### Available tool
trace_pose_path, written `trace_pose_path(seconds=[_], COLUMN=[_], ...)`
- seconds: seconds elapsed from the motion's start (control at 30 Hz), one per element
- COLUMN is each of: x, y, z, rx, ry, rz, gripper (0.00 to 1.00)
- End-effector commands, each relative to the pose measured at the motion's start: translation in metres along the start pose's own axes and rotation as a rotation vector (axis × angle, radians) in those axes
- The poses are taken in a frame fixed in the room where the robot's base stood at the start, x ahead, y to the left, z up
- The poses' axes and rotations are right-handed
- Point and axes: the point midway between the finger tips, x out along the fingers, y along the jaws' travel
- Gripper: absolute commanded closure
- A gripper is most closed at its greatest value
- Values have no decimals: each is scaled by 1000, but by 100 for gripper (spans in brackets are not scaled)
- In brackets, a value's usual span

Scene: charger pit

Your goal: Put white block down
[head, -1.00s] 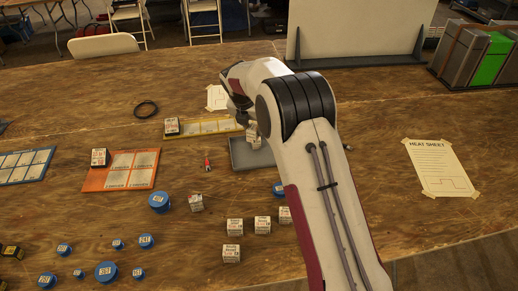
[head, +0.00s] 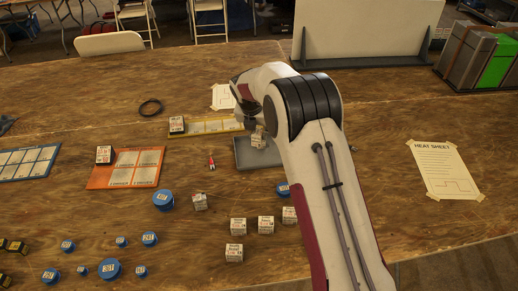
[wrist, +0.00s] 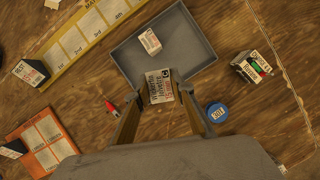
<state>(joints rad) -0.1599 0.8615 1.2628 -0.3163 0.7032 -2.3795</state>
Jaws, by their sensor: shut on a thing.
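My gripper (wrist: 161,88) is shut on a white block (wrist: 159,84) with black printed lettering on its top, seen in the wrist view. The held block overlaps the near edge of a shallow grey tray (wrist: 195,38). Its height above the tray cannot be told. Another small white labelled block (wrist: 150,41) lies inside the tray, towards its far left. In the head view the grey tray (head: 243,158) shows left of my arm, with a white block (head: 258,139) over it. My fingertips are mostly hidden there by the arm.
A yellow board (head: 215,126) lies behind the tray and an orange board (head: 125,167) to its left. A small red marker (head: 211,160) lies left of the tray. Blue discs (head: 163,200) and several white blocks (head: 238,226) stand nearer. A heat sheet (head: 445,168) lies right.

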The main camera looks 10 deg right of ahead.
Motion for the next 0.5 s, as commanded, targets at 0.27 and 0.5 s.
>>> trace_pose_path(seconds=[0.27, 0.5], x=[32, 37], y=[0, 0], z=[-14, -15], rx=[-1, 0], ry=[1, 0], rz=[-1, 1], gripper=[98, 98])
